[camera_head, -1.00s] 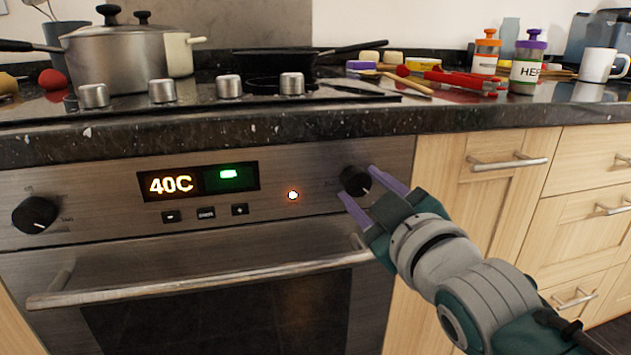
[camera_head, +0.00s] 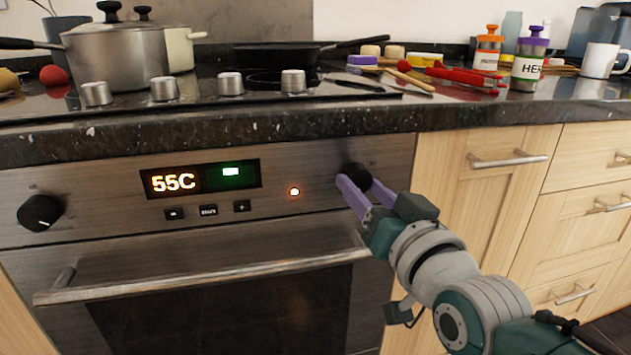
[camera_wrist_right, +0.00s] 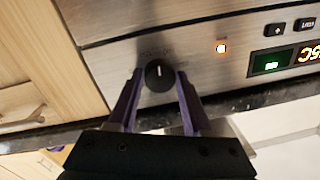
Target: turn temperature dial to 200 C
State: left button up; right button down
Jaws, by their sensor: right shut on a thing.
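The temperature dial (camera_head: 354,177) is a black round knob at the right end of the steel oven panel. It also shows in the right wrist view (camera_wrist_right: 159,75), with a white pointer mark. My right gripper (camera_head: 365,190) is shut on this dial, its purple fingers on either side of it; they show in the right wrist view (camera_wrist_right: 158,92). The oven display (camera_head: 174,183) reads 55C in orange, with a green light to its right. My left gripper is not in view.
A second black knob (camera_head: 40,212) is at the panel's left end. The oven door handle (camera_head: 205,278) runs below the panel. The granite worktop edge (camera_head: 240,133) juts above. Hob knobs (camera_head: 231,83) stand on top. Wooden drawers (camera_head: 590,165) are to the right.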

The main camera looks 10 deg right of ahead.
jog(key=m, duration=0.4)
jog(key=shift+m, duration=0.4)
dwell(0.4)
jog(key=shift+c, duration=1.6)
grip_release()
jog(key=s+p, duration=0.2)
jog(key=s, duration=0.8)
jog(key=shift+d+f+p, duration=0.15)
jog(key=shift+d+p, duration=0.2)
jog(key=shift+d, duration=0.05)
